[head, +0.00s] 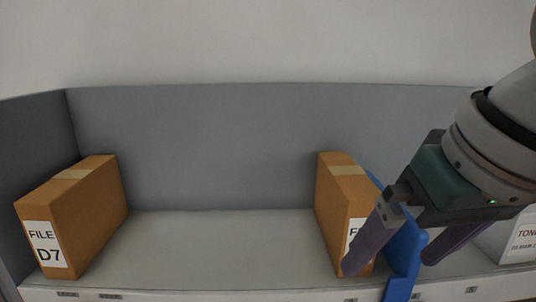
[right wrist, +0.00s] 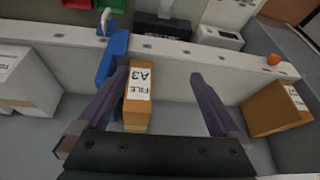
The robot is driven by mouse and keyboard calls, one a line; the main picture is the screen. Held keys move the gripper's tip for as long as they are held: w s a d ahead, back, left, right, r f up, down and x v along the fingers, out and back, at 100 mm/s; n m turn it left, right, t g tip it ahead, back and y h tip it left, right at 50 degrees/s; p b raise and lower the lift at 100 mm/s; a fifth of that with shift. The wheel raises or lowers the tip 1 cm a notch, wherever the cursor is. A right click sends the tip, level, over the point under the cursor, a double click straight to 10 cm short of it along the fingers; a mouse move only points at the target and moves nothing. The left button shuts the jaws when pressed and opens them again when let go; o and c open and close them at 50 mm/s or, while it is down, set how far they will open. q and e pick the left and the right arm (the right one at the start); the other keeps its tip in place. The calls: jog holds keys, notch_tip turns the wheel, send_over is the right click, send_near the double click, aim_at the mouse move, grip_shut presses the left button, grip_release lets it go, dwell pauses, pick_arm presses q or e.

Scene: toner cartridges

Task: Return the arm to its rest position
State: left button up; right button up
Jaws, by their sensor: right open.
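My right gripper (head: 390,263) is at the right of the head view, fingers apart and pointing down toward the shelf's front. Its left finger overlaps the front of a brown carton (head: 330,205) and partly covers its label. In the right wrist view my right gripper (right wrist: 160,76) is open, with nothing clasped. That carton (right wrist: 138,110), marked FILE A3, appears between the fingers near the left one; contact cannot be told. My left gripper is not in view.
A blue upright piece (head: 403,262) stands beside the carton, partly behind my gripper. A white toner box (head: 522,240) is at the far right. A brown FILE D7 carton (head: 95,215) stands at the left. The shelf (head: 220,245) between the cartons is clear.

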jog(key=s+d+f+p, duration=0.1)
jog(key=s+d+f, duration=0.1)
jog(key=s, duration=0.6)
jog(key=s+d+f+g+p, duration=0.1)
jog(key=s+d+f+p, duration=0.1)
jog(key=s+f, duration=0.3)
jog(key=s+d, duration=0.1)
jog(key=s, duration=0.3)
jog(key=shift+s+f+n+h, duration=0.25)
jog(key=shift+n+h, duration=0.05)
jog(key=shift+h, duration=0.1)
jog(key=shift+d, duration=0.1)
